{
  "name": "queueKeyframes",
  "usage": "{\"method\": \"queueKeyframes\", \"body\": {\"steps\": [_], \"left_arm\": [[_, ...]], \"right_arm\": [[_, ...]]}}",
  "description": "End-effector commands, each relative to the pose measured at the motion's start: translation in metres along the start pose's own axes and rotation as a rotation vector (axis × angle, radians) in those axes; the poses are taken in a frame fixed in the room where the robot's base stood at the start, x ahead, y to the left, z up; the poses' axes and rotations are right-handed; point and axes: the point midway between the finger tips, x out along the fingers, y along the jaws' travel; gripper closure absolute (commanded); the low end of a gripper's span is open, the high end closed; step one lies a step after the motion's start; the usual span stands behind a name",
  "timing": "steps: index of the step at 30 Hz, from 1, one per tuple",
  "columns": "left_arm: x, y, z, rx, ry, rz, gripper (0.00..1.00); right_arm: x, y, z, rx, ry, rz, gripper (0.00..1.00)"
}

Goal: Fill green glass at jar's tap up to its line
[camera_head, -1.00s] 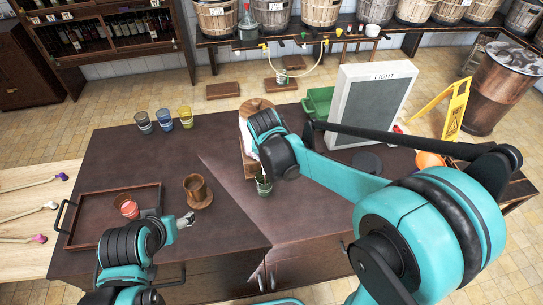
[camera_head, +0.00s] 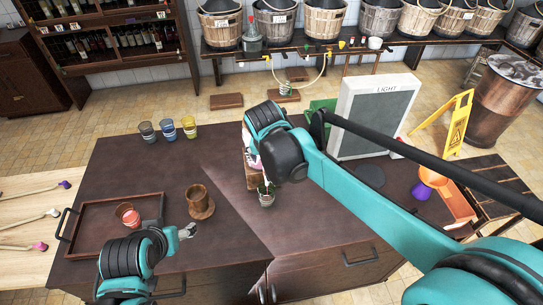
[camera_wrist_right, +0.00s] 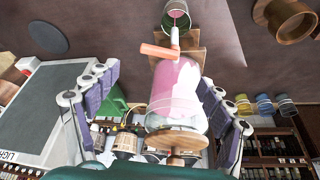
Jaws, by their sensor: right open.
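The jar (camera_wrist_right: 178,88) holds pink liquid and has a round wooden lid (camera_wrist_right: 176,140); it sits on a wooden stand, mostly hidden behind my right arm in the head view. Its tap (camera_wrist_right: 160,51) has an orange handle. The green glass (camera_wrist_right: 178,14) stands below the spout; it also shows in the head view (camera_head: 266,196). Its line and level cannot be made out. My right gripper (camera_wrist_right: 158,78) is open, its fingers on either side of the jar. My left gripper (camera_head: 187,231) is by the tray, away from the jar; its opening is unclear.
A tray (camera_head: 88,243) holds a reddish cup (camera_head: 128,215). A wooden mug (camera_head: 198,200) stands beside it. Several coloured glasses (camera_head: 168,128) stand at the back left. A light panel (camera_head: 375,115), purple cup (camera_head: 421,190) and orange bin (camera_head: 455,205) are right.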

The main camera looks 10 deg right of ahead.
Motion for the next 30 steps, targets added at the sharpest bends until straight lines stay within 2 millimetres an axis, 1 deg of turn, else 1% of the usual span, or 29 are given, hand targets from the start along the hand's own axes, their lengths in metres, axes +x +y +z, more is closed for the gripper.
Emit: {"method": "queueKeyframes", "body": {"steps": [1,3,6,9,30], "left_arm": [[0.000,0.000,0.000,0.000,0.000,0.000,0.32],[0.000,0.000,0.000,0.000,0.000,0.000,0.32],[0.000,0.000,0.000,0.000,0.000,0.000,0.32],[0.000,0.000,0.000,0.000,0.000,0.000,0.32],[0.000,0.000,0.000,0.000,0.000,0.000,0.32]], "right_arm": [[-0.010,0.000,0.001,-0.001,0.000,0.000,0.19],[-0.020,0.000,0.000,-0.001,0.000,0.000,0.19],[-0.030,0.000,0.001,0.000,0.000,0.000,0.19],[-0.036,0.000,0.000,0.000,0.000,0.000,0.19],[-0.036,0.000,0.000,0.000,0.000,0.001,0.19]]}}
